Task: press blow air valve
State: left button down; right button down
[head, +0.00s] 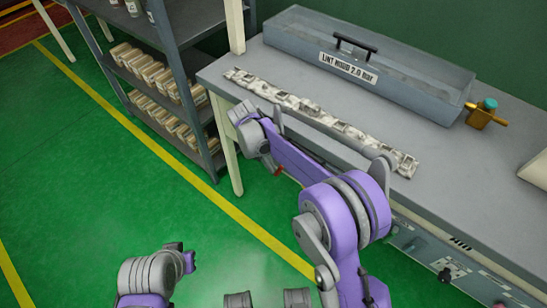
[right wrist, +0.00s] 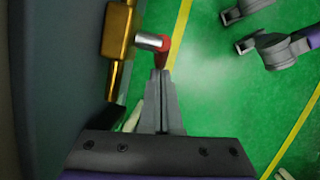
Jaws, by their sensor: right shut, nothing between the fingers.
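In the right wrist view, a brass valve body (right wrist: 118,35) stands along the left side. A silver stem (right wrist: 148,42) sticks out of it to the right and ends in a red cap (right wrist: 163,50). My right gripper (right wrist: 160,74) is shut and empty, its tips just below the red cap; I cannot tell whether they touch. In the head view, my right gripper (head: 271,165) is by the table's left front edge, with a small red piece (head: 279,170) at its tips. The valve body is hidden there. Of my left arm only links show; its gripper is not visible.
A grey table (head: 440,185) carries a strip of wrapped clips (head: 320,117), a long grey box (head: 290,35) and a brass fitting with a teal knob (head: 486,110). A shelf rack (head: 185,85) stands left of the table. Green floor (head: 130,190) is open in front.

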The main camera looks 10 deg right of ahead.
pick_arm(q)
jog(key=shift+f, duration=0.15)
pick_arm(e)
jog(key=shift+f, duration=0.15)
jog(key=shift+r, duration=0.2)
pick_arm(q)
jog(key=shift+r+p, duration=0.45)
jog(key=shift+r, duration=0.15)
pick_arm(e)
jog(key=shift+r, duration=0.7)
